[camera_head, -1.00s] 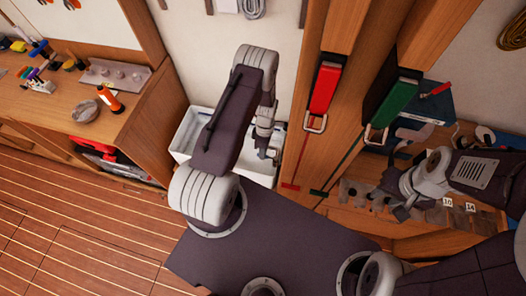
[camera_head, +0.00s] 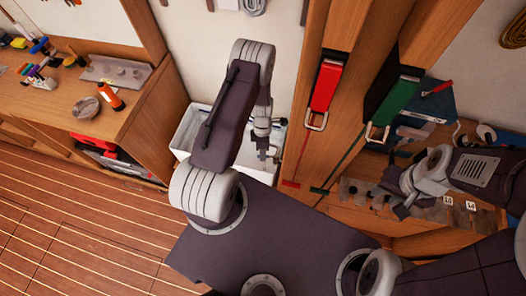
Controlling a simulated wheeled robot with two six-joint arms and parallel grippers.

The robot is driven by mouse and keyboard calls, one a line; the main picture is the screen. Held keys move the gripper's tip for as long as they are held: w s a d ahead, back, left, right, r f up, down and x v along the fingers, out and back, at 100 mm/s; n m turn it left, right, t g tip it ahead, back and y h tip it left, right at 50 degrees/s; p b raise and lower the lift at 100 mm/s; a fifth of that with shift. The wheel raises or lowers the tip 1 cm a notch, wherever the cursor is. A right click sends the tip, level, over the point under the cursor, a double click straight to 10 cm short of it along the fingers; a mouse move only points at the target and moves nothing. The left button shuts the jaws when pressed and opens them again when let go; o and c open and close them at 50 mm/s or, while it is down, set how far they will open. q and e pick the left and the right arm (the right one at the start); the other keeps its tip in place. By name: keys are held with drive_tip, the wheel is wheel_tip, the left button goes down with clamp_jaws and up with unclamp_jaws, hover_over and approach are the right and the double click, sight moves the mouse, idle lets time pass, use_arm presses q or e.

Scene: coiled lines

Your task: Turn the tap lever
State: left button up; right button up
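I cannot make out a tap lever in the head view. A white basin (camera_head: 190,128) stands low against the wall, largely hidden behind my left arm. My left gripper (camera_head: 268,153) points down over the basin's right part. It is small and partly hidden, so I cannot tell whether its fingers are apart or whether it touches anything. My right gripper (camera_head: 396,198) is at the right, over a wooden shelf with grey pieces. Its fingers blend with the dark parts there, and I cannot tell their state.
A wooden workbench (camera_head: 60,98) at the left holds an orange bottle (camera_head: 111,95), a metal bowl (camera_head: 86,107) and tools. The plank floor (camera_head: 80,215) at left is clear.

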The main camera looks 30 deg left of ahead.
use_arm(q)
drive_tip(key=shift+s, duration=0.15)
wheel_tip(320, 180, up, 9)
drive_tip(key=w+b, duration=0.1)
drive_tip(key=shift+w+a, duration=0.3)
drive_tip(key=shift+a, duration=0.15)
